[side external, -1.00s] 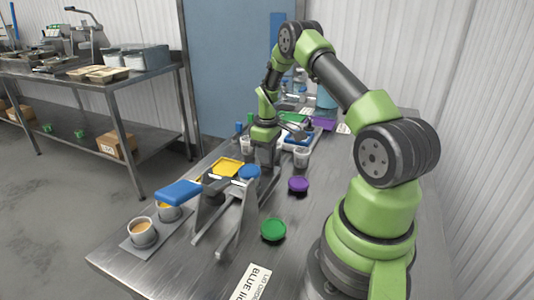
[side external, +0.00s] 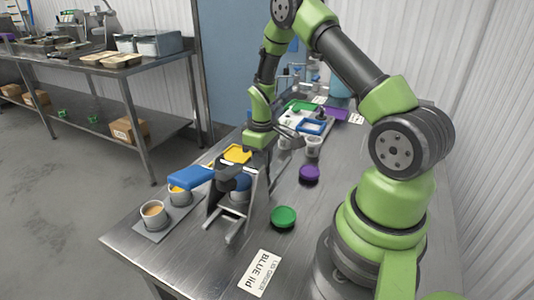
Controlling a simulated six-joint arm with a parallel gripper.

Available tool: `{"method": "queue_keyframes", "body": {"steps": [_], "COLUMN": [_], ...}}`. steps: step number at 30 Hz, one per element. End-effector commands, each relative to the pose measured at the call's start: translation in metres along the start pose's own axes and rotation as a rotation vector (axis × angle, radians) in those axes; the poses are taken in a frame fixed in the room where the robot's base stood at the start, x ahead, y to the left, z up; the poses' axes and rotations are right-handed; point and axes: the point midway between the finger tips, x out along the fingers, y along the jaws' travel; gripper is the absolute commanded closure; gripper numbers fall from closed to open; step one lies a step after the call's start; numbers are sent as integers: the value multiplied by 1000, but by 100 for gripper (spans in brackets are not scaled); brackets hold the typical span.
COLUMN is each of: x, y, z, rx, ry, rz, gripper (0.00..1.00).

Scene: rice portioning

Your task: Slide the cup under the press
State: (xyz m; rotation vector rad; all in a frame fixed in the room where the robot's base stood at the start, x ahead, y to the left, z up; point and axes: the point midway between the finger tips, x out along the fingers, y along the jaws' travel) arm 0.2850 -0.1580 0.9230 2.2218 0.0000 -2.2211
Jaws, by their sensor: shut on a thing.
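The press (side external: 222,212) is a grey metal frame with a long blue handle (side external: 190,177) pointing left. The cup with a blue lid (side external: 241,185) stands inside the press frame, below its dark head; the frame partly hides it. I cannot tell whether it is exactly centred. My gripper (side external: 254,165) is just behind the press, pointing down and shut on the cup. Its fingertips are mostly hidden by the press.
Two filled cups (side external: 153,213) stand on a grey tray at front left. A yellow tray (side external: 237,153) is behind the press. A green lid (side external: 284,216), a purple lid (side external: 309,173) and a BLUE lid card (side external: 258,272) lie to the right. More cups and trays stand farther back.

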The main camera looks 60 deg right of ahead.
Motion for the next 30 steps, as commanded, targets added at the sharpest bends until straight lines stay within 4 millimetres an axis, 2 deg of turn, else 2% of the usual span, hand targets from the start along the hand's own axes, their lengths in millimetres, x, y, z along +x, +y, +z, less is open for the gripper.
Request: {"method": "queue_keyframes", "body": {"steps": [5, 6, 9, 17, 20, 30], "x": [0, 0, 0, -1, -8, -72], "y": [1, 1, 1, 1, 1, 2], "z": [-1, -1, 0, 0, -1, -1], "rx": [0, 0, 0, 0, 0, 1], "ry": [3, 3, 2, 1, 2, 7], "rz": [2, 2, 1, 1, 2, 4], "gripper": [100, 80, 62, 62, 62, 62]}}
